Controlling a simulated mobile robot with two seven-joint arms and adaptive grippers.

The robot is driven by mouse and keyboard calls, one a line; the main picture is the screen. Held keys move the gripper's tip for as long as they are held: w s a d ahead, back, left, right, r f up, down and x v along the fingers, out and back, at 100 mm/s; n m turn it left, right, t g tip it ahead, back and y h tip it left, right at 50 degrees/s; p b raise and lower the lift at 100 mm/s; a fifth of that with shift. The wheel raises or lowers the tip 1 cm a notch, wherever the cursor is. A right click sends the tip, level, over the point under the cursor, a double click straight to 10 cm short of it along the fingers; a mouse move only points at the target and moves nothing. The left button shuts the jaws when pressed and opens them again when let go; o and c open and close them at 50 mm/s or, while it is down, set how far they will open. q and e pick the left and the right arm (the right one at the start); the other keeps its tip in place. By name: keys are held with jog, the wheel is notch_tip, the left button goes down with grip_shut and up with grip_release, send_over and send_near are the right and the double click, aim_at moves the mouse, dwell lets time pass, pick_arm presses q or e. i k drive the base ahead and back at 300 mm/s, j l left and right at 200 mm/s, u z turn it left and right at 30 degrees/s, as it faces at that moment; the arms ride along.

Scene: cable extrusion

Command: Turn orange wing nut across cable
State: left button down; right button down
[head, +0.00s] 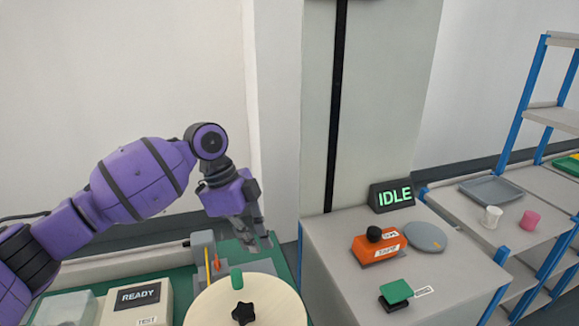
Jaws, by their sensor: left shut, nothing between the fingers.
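A small upright orange strip (207,263) stands at the front of a grey block fixture (203,243) on the green bench. It may be the wing nut, but it is too small to tell. A thin reddish piece (217,263) is beside it. I cannot make out the cable. My left gripper (260,245) points down just to the right of the fixture, shut and empty, apart from the orange strip. My right gripper is out of view.
A pale round disc (268,300) with a black star knob (243,313) and a green peg (236,278) is in front. A READY box (138,298) stands left. The grey cabinet at right carries an IDLE display (392,196) and an orange box (379,247).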

aim_at(217, 264)
jog(key=k, duration=1)
